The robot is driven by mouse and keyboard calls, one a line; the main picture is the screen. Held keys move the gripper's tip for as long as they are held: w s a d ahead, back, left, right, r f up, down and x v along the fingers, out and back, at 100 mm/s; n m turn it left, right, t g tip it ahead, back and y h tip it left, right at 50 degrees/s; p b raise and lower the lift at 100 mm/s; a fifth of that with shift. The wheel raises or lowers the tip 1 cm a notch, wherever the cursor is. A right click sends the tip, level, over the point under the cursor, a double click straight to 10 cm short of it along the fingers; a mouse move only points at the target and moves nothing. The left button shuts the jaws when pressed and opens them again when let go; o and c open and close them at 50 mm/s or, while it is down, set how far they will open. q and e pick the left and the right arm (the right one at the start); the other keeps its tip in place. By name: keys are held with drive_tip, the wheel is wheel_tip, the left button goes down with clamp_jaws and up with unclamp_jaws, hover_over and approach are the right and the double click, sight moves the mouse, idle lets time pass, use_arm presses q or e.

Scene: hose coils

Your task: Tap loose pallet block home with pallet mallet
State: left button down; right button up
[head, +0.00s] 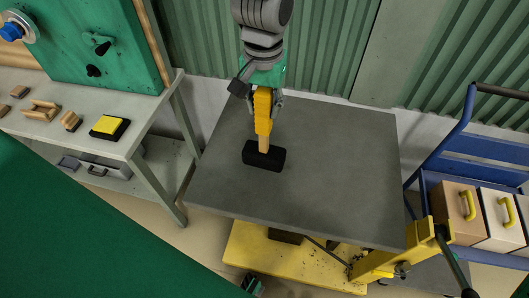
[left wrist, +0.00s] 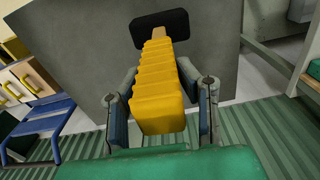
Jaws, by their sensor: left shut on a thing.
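My left gripper (head: 264,98) is shut on the yellow grip of the mallet (head: 264,158), above the grey tabletop. The mallet has a short wooden neck and a black head, which points down toward the tabletop. Whether the head touches the surface cannot be told. In the left wrist view the ribbed yellow grip (left wrist: 158,100) sits between the two fingers, with the black head (left wrist: 160,24) beyond it. I cannot make out a pallet or a loose pallet block for certain. My right gripper is not seen.
The grey tabletop (head: 340,180) is otherwise bare, above a yellow base (head: 260,262). A bench (head: 110,85) at left holds small wooden pieces (head: 40,110) and a yellow-topped black block (head: 109,126). A blue cart (head: 480,150) with yellow-handled boxes (head: 497,215) stands at right.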

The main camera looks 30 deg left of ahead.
use_arm(q)
drive_tip(key=shift+r, duration=1.3)
drive_tip(key=shift+s+f, duration=0.1)
